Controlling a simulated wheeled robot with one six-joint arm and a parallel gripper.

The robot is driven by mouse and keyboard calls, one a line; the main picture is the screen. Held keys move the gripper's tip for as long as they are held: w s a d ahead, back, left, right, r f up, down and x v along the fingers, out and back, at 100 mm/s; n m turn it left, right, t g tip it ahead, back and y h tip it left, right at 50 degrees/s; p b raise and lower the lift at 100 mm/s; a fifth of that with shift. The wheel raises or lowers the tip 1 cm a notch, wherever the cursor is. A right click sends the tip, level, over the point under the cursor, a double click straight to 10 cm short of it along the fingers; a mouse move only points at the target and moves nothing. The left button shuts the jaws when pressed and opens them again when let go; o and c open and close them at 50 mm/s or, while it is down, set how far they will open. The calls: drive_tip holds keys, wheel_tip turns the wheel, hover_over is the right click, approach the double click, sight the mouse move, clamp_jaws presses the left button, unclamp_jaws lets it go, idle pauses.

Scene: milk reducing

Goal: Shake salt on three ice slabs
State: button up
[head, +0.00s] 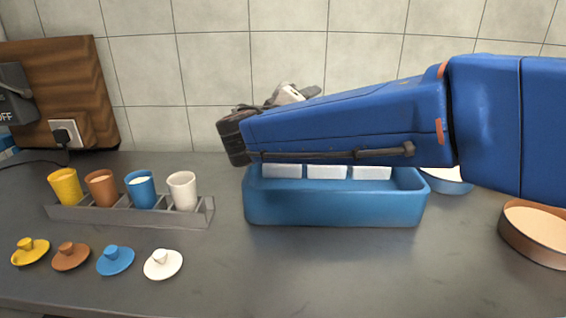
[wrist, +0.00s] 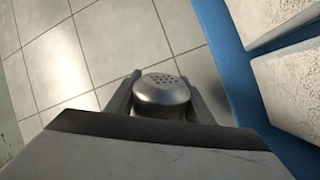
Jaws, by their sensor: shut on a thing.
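My gripper (wrist: 165,98) is shut on a silver salt shaker (wrist: 160,92), whose domed top with small holes shows between the fingers in the wrist view. In the head view my blue arm reaches left across the scene, and my dark gripper (head: 234,138) is above the left end of a blue tray (head: 335,208). Three white ice slabs stand in a row in the tray: left (head: 282,171), middle (head: 327,172) and right (head: 371,173). Their upper parts are partly hidden by my arm. In the wrist view, two slabs (wrist: 290,90) lie right of the shaker.
Yellow (head: 66,187), brown (head: 102,189), blue (head: 141,190) and white (head: 183,191) cups stand in a grey rack (head: 130,213). Matching lids lie in front. A brown bowl (head: 535,232) is at the right, and another bowl (head: 447,183) is behind the tray.

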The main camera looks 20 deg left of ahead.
drive_tip(key=shift+w+d, duration=0.2)
drive_tip(key=shift+d, duration=0.6)
drive_tip(key=shift+w+d, duration=0.25)
drive_tip(key=shift+d, duration=0.5)
drive_tip(key=shift+w+d, duration=0.2)
drive_tip(key=shift+d, duration=0.6)
drive_tip(key=shift+r+n, duration=0.2)
drive_tip(key=shift+n, duration=1.25)
drive_tip(key=shift+r+n, duration=0.25)
drive_tip(key=shift+n, duration=1.15)
drive_tip(key=shift+r+n, duration=0.2)
drive_tip(key=shift+n, duration=1.25)
drive_tip(key=n, duration=0.5)
drive_tip(key=r+n, duration=0.1)
drive_tip(key=n, duration=0.2)
drive_tip(key=shift+n, duration=0.3)
drive_tip(key=shift+r, duration=0.1)
